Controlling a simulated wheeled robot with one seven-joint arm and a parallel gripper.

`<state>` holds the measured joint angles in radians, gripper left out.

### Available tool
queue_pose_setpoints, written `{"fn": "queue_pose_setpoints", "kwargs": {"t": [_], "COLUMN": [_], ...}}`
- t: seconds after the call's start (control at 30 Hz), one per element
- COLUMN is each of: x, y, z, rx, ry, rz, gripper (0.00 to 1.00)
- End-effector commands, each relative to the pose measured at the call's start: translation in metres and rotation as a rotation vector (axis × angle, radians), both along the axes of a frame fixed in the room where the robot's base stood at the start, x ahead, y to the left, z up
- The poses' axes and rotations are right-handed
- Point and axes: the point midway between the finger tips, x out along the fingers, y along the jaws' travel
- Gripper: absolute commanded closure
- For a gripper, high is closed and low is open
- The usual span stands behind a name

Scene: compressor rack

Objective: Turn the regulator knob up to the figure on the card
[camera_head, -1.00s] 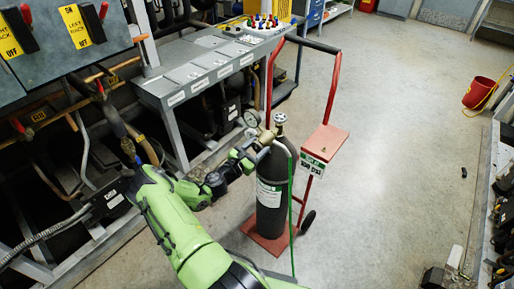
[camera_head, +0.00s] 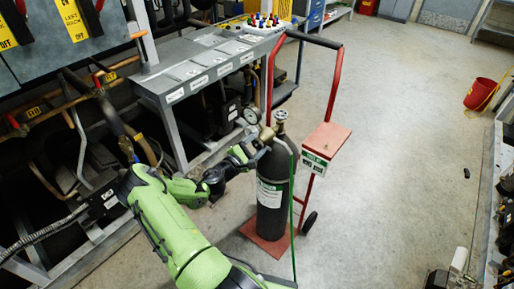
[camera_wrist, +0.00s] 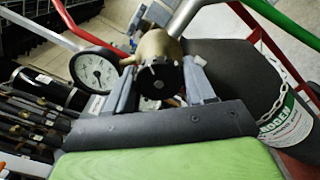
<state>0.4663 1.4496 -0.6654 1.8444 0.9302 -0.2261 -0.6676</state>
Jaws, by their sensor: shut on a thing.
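The regulator knob (camera_wrist: 158,80) is a round black knob with a pale mark near its middle, on the front of a brass regulator body (camera_wrist: 157,46). My gripper (camera_wrist: 160,84) is shut on the knob, one finger on each side of it. The gauge (camera_wrist: 93,72) beside it has a white dial and a thin needle; its figures are too small to read. In the head view my gripper (camera_head: 254,150) is at the regulator on top of the dark cylinder (camera_head: 271,200). The card (camera_head: 314,162) hangs on the red trolley, its dark print not legible.
The red trolley (camera_head: 333,85) holds the cylinder upright, with a chain (camera_wrist: 285,92) around it. A green hose (camera_head: 292,215) runs down its front. A grey bench (camera_head: 190,75) stands behind left.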

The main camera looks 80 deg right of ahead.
Motion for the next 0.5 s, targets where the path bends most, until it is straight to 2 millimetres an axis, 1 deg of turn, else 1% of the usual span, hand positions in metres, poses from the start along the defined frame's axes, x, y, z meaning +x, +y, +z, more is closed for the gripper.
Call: {"fn": "queue_pose_setpoints", "kwargs": {"t": [0.03,0.5], "x": [0.0006,0.0014], "y": [0.0002,-0.0002], "z": [-0.0031,-0.0026], "rx": [-0.017,-0.193], "ry": [-0.041,-0.453], "rz": [0.001,0.001], "gripper": [0.77,0.77]}}
